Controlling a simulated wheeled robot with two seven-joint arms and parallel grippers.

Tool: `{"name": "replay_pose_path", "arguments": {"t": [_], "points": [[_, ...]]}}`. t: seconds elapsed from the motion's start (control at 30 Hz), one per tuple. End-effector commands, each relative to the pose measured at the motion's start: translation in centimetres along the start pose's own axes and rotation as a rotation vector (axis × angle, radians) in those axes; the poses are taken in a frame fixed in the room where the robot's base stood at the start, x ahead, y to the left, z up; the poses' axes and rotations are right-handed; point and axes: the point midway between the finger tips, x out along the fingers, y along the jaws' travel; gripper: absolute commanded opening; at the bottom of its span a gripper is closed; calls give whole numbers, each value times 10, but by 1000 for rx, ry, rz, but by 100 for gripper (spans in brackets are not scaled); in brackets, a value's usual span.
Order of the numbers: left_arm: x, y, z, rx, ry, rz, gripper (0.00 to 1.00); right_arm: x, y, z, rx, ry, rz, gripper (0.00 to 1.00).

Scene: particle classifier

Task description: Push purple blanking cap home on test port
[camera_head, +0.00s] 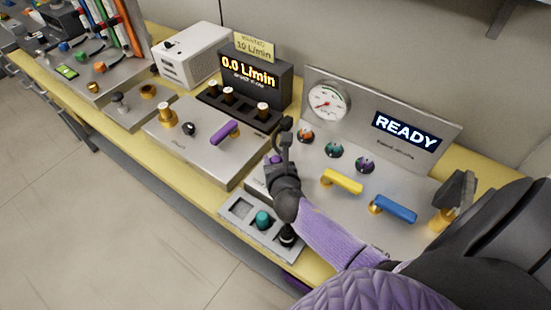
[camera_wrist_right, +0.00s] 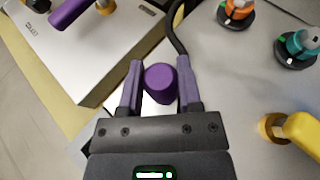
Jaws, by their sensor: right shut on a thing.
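The purple blanking cap (camera_wrist_right: 160,82) is between the two fingers of my right gripper (camera_wrist_right: 159,72) in the right wrist view. The gripper is shut on it. In the head view my right gripper (camera_head: 279,158) is over the left edge of the steel panel, and only a little of the purple cap (camera_head: 269,160) shows beside it. A purple-marked port (camera_head: 364,165) is on the panel, right of the gripper and apart from it. I cannot tell whether it is the test port. What lies under the cap is hidden. My left gripper is not in view.
A tray (camera_head: 232,215) holds a teal cap (camera_head: 263,219) and a black piece (camera_head: 288,235). The panel bears a yellow handle (camera_head: 342,182) and a blue handle (camera_head: 392,208). A steel box with a purple handle (camera_head: 225,132) stands left. The display (camera_head: 405,130) reads READY.

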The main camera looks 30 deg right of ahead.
Motion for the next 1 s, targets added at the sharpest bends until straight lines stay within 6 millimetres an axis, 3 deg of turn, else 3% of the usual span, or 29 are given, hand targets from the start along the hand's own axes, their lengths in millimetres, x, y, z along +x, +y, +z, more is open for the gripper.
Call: {"name": "replay_pose_path", "arguments": {"t": [0.03, 0.2, 0.23, 0.53, 0.8, 1.0], "points": [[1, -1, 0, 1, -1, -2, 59, 1, 0, -2, 0, 2, 0, 46], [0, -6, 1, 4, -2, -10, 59, 0, 0, -1, 0, 1, 0, 82], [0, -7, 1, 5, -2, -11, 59, 0, 0, -1, 0, 1, 0, 85], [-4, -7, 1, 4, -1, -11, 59, -8, 0, 0, -1, 1, 1, 85], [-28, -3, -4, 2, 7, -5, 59, -70, 0, 2, 0, 3, 2, 85], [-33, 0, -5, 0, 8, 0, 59, -98, 0, 0, 0, 2, 1, 85]]}}
